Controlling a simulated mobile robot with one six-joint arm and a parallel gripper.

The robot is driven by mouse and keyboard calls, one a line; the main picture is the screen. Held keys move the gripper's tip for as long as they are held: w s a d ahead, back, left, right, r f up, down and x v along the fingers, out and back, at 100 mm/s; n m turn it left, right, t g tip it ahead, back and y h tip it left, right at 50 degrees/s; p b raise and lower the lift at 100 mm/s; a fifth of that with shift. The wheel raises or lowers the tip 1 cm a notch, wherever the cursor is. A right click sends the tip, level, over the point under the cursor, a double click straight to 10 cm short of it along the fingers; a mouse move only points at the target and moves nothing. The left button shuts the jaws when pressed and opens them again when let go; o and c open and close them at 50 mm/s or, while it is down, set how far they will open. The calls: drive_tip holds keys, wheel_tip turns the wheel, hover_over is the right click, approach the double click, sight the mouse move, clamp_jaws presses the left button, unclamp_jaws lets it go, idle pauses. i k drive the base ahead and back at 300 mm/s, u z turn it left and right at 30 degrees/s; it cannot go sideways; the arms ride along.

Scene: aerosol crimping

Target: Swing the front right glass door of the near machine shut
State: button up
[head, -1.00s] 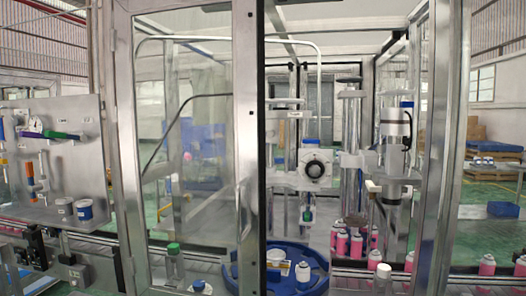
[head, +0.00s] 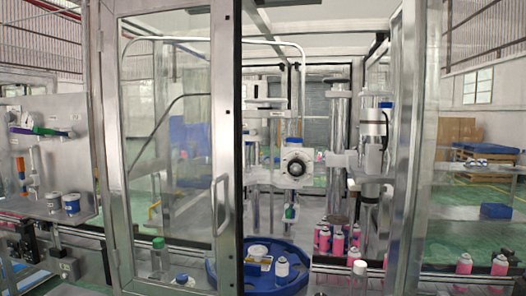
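The near machine has a metal-framed glass door (head: 228,130) on the left of its front, with a bar handle (head: 221,205) on its right stile. To the right of that door the front stands open, with the inside in plain view. A wide metal upright (head: 407,150) bounds this opening on the right. A clear glass panel (head: 475,130) lies right of the upright; I cannot tell whether it is the swung-open front right door or a fixed side pane. No handle shows on it. My gripper is not in view.
Inside stand a blue round table (head: 225,272) with small containers, a white crimping head (head: 295,163) and several pink cans (head: 338,242). More pink cans (head: 464,264) show at the lower right. A tool panel (head: 50,150) is at the left. Pallets with blue goods (head: 487,150) stand far right.

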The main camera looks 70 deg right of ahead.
sight(416, 12)
drive_tip(key=k, duration=2.5)
drive_tip(key=z, duration=1.15)
drive_tip(key=i, duration=0.5)
drive_tip(key=z, duration=0.25)
drive_tip(key=k, duration=0.85)
drive_tip(key=u, duration=0.45)
